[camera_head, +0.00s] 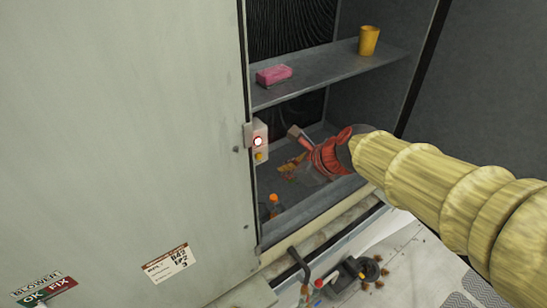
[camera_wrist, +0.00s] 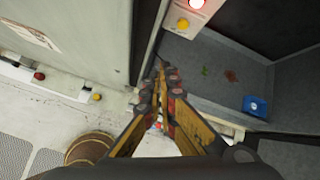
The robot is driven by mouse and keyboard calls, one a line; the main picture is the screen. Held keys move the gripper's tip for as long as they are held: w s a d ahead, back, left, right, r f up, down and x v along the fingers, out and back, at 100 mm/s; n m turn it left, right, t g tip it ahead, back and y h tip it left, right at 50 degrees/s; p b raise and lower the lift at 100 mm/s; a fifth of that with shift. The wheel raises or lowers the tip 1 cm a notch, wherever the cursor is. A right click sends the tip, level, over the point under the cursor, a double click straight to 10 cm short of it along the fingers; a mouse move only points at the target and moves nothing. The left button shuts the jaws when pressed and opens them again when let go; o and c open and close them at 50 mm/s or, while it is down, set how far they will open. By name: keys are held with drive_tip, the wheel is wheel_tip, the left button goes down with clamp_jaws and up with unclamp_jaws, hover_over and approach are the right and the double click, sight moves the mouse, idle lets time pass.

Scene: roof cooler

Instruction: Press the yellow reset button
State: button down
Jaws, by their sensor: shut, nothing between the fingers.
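The yellow reset button (camera_head: 258,156) sits low on a small pale control box (camera_head: 262,129) on the cabinet's door-side edge, below a lit red-rimmed lamp (camera_head: 258,141). In the wrist view the yellow button (camera_wrist: 183,24) is at the top, right of centre, in full view. My gripper (camera_head: 283,171) is inside the cabinet opening, to the right of and a little lower than the button in the head view. In the wrist view my gripper (camera_wrist: 161,76) has its fingertips together and empty, below and left of the button, apart from it.
A shelf (camera_head: 330,77) above holds a pink sponge (camera_head: 273,75) and a yellow cup (camera_head: 368,40). An orange-capped item (camera_head: 273,201) stands low by the opening. A blue object (camera_wrist: 255,106) lies on the cabinet floor. The large cabinet door (camera_head: 120,130) borders the left.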

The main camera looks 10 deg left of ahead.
drive_tip(key=m, duration=0.2)
drive_tip(key=w+r+m, duration=0.1)
drive_tip(key=m, duration=0.2)
drive_tip(key=shift+w+r+t, duration=0.1)
drive_tip(key=shift+w+t, duration=0.1)
drive_tip(key=shift+t, duration=0.2)
drive_tip(key=shift+a, duration=0.1)
approach(262, 158)
wheel_tip(262, 158, down, 4)
drive_tip(key=s+a, duration=0.1)
drive_tip(key=a, duration=0.1)
drive_tip(key=shift+w+a, duration=0.45)
drive_tip(key=shift+w, duration=0.1)
drive_tip(key=shift+w+a+p, duration=0.55)
drive_tip(key=shift+p, duration=0.25)
